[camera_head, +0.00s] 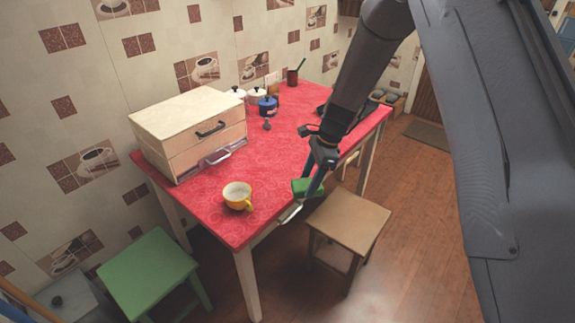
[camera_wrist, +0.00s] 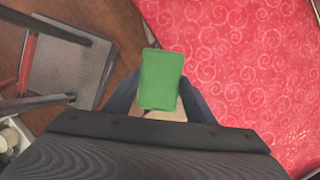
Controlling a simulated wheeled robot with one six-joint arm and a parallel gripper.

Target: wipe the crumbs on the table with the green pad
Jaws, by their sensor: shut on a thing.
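My gripper (camera_head: 312,188) is shut on the green pad (camera_head: 302,187) at the front edge of the red patterned table (camera_head: 225,218). In the wrist view the pad (camera_wrist: 161,78) sits between the two dark fingers, and its far end shows clear. The pad is beside the table's edge, with cloth to its right and floor to its left. I cannot tell whether it touches the cloth. I cannot make out any crumbs on the visible cloth; my arm hides part of the table.
A yellow cup (camera_head: 238,196) stands left of the pad. A wooden drawer box (camera_head: 190,125) stands at the back left. A blue pot (camera_head: 267,106) and white-lidded pots (camera_head: 257,95) stand farther back. A brown stool (camera_head: 350,222) and a green stool (camera_head: 150,270) are by the table.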

